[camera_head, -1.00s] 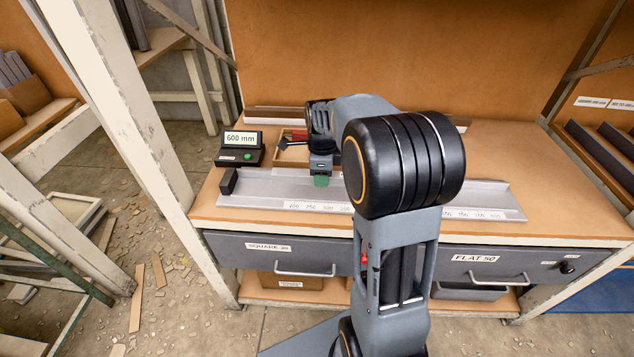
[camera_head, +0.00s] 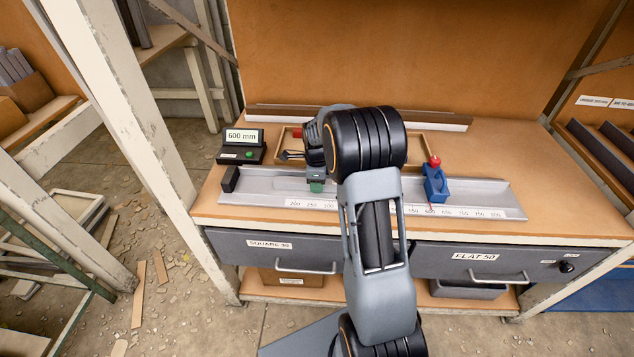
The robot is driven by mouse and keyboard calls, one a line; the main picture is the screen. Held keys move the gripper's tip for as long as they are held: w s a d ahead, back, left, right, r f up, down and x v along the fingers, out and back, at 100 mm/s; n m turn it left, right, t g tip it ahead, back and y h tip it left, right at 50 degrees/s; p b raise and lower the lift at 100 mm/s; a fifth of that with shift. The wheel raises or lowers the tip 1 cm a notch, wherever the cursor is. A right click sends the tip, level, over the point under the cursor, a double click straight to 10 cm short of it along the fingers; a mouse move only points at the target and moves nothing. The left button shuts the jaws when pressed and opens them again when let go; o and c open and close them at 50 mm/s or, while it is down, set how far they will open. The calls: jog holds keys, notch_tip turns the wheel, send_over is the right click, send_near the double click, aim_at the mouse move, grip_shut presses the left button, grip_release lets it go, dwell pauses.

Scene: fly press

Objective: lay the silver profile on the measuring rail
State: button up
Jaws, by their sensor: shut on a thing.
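The measuring rail (camera_head: 262,199) is a long grey channel with a numbered white scale along its front, lying across the bench. A silver length, which looks like the silver profile (camera_head: 274,172), runs along the rail's inside and is hard to tell from the rail's own metal. My gripper (camera_head: 316,186) is low over the left half of the rail, its green fingertips shut on the profile. My arm hides the middle of the rail and part of the profile. I cannot tell whether the profile touches the rail's floor.
A black end block (camera_head: 230,179) stands at the rail's left end. A blue stop (camera_head: 436,187) with a red knob sits near the 600 mark. A display (camera_head: 241,147) reads 600 mm. A wooden tray (camera_head: 425,142) and long bars (camera_head: 262,116) lie behind the rail.

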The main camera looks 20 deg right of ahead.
jog(key=shift+f, duration=0.15)
jog(key=o, duration=0.7)
notch_tip(320, 180, up, 12)
jog(key=s+a+r+n+t, duration=0.2)
jog(key=s+a+r+n, duration=0.35)
jog(key=s+n, duration=0.45)
jog(key=s+a+f+n, duration=0.1)
jog(key=s+n, duration=0.3)
jog(key=s+a+f+n+t, duration=0.1)
jog(key=s+a+n, duration=0.1)
jog(key=s+n, duration=0.2)
jog(key=s+a+f+n, duration=0.1)
jog(key=s+a+n, duration=0.1)
jog(key=s+n, duration=0.2)
jog(key=shift+a+f+n, duration=0.2)
jog(key=shift+f+n, duration=0.15)
jog(key=shift+n, duration=0.65)
